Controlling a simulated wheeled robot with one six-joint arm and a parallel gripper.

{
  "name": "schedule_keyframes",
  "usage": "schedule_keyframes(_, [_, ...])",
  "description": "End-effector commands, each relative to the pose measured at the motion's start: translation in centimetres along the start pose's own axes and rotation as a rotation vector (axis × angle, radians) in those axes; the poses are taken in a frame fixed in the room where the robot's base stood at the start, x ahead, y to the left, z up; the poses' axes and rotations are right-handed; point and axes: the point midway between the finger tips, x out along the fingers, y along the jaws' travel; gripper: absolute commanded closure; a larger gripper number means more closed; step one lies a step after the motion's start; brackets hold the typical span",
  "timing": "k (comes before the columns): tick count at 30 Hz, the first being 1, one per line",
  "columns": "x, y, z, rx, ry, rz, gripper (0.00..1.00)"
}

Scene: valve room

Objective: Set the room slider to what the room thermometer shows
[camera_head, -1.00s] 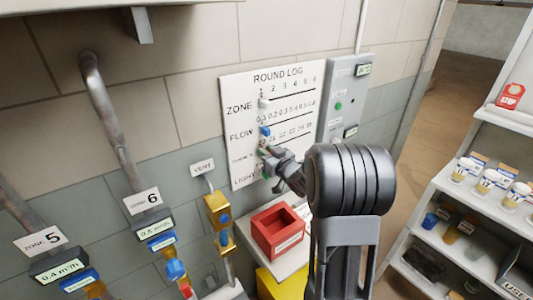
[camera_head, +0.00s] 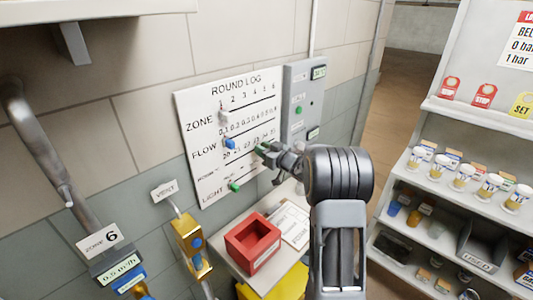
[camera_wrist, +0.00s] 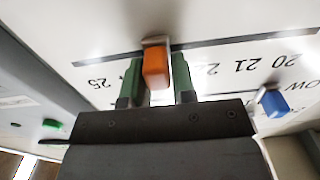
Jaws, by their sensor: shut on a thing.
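The white round log board (camera_head: 225,100) hangs on the wall with rows of sliders. My gripper (camera_head: 264,149) is at its third row, the number row marked from 20 upward. In the wrist view my gripper (camera_wrist: 157,85) has its green fingers on both sides of the orange room slider (camera_wrist: 155,66) and is shut on it. The slider stands between the 22 and the 25 marks; its exact mark is hidden. The grey panel (camera_head: 298,105) right of the board has a small display (camera_head: 319,72) at its top and another display (camera_head: 313,133) lower down; their readings are too small to tell.
A red tray (camera_head: 252,241) stands on a shelf beneath. A shelving unit (camera_head: 440,190) is at the right.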

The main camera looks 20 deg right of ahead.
Motion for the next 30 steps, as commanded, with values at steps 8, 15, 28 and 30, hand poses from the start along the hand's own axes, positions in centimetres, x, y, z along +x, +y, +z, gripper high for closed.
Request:
schedule_keyframes(8, [0.8,2.7,0.0,0.001,-0.001,-0.020,1.00])
schedule_keyframes(15, [0.8,3.4,0.0,0.000,0.001,-0.020,1.00])
schedule_keyframes(28, [0.7,3.5,0.0,0.000,0.001,-0.017,0.57])
schedule_keyframes(30, [0.7,3.5,0.0,0.000,0.001,-0.016,0.53])
